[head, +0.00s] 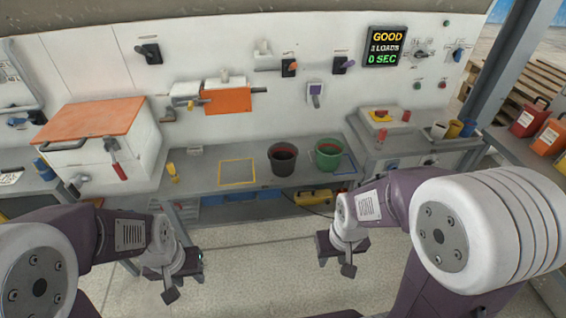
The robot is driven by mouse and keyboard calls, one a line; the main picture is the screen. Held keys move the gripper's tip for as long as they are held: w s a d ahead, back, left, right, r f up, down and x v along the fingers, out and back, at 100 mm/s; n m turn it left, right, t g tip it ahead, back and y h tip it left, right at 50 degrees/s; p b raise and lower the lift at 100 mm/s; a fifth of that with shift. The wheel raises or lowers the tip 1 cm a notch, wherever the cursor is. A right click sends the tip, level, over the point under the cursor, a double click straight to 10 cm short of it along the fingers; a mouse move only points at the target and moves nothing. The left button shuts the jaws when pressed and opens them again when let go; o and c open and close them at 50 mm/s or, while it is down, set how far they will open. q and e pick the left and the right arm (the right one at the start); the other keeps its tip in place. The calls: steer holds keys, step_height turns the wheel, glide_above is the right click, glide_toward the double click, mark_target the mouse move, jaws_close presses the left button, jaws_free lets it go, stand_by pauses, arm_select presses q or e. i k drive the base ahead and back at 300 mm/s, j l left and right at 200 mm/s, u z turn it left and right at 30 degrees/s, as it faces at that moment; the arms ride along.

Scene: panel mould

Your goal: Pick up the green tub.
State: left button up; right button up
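The green tub (328,156) stands upright on the grey bench, in the middle right of the head view. My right gripper (338,262) hangs in front of the bench, below and apart from the green tub. My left gripper (184,280) hangs further left, in front of the bench and away from both tubs. Nothing shows in either gripper. I cannot make out how far apart the fingers are.
A yellow outlined square (237,172) on the bench is empty. A yellow-handled tool (172,172) stands at the bench's left. A box with red knobs (382,125) stands right of the green tub. The wall panel carries switches and a screen (386,47) reading "GOOD".

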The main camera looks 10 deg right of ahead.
mark_target(329, 151)
steer(key=i+z, duration=0.25)
steer(key=z, duration=0.2)
steer(key=i+j+z, duration=0.25)
steer(key=z, duration=0.15)
steer(key=i+j+z, duration=0.2)
steer(key=z, duration=0.25)
steer(key=i+j+z, duration=0.15)
steer(key=j+z, duration=0.15)
steer(key=z, duration=0.15)
